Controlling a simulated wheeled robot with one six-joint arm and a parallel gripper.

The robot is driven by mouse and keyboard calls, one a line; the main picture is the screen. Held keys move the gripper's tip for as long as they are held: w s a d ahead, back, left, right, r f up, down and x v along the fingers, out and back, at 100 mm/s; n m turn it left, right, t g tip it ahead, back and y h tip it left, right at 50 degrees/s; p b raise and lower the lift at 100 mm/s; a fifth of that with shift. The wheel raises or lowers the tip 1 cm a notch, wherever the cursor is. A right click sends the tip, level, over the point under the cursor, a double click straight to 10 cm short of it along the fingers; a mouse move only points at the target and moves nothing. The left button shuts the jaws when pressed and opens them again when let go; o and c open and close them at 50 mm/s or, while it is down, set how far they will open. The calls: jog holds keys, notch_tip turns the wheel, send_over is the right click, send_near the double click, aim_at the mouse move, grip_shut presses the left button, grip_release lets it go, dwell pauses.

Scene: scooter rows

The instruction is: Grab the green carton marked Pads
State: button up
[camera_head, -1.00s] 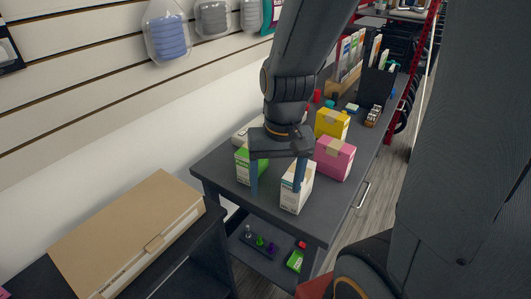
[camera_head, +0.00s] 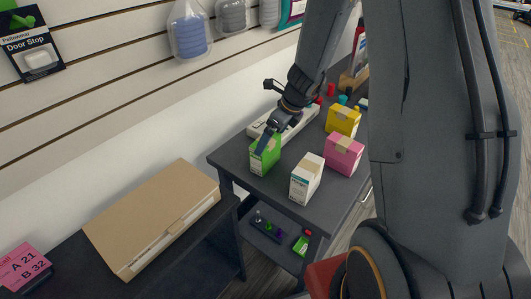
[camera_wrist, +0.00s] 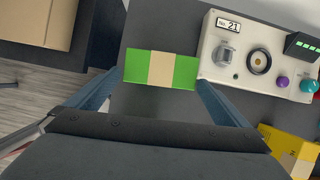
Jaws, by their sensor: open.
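The green carton (camera_head: 264,157) stands upright near the back left corner of the dark table; its lettering is too small to read. In the wrist view, the green carton (camera_wrist: 187,69) shows from above, with a beige band across its middle. My gripper (camera_head: 272,136) is open, close over the green carton. In the wrist view, one finger of my gripper (camera_wrist: 161,84) is on each side of the carton, with no clear contact. I cannot tell how far down the fingers reach.
A white carton (camera_head: 306,180), a pink carton (camera_head: 343,154) and a yellow carton (camera_head: 342,120) stand to the right on the table. A pale control box (camera_wrist: 225,73) with knobs is close beside the green carton. A flat tan box (camera_head: 150,215) lies on the left unit.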

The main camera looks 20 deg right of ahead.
jog(key=shift+x, duration=4)
jog(key=shift+s+d, duration=0.15)
jog(key=shift+c, duration=0.3)
jog(key=c, duration=0.8)
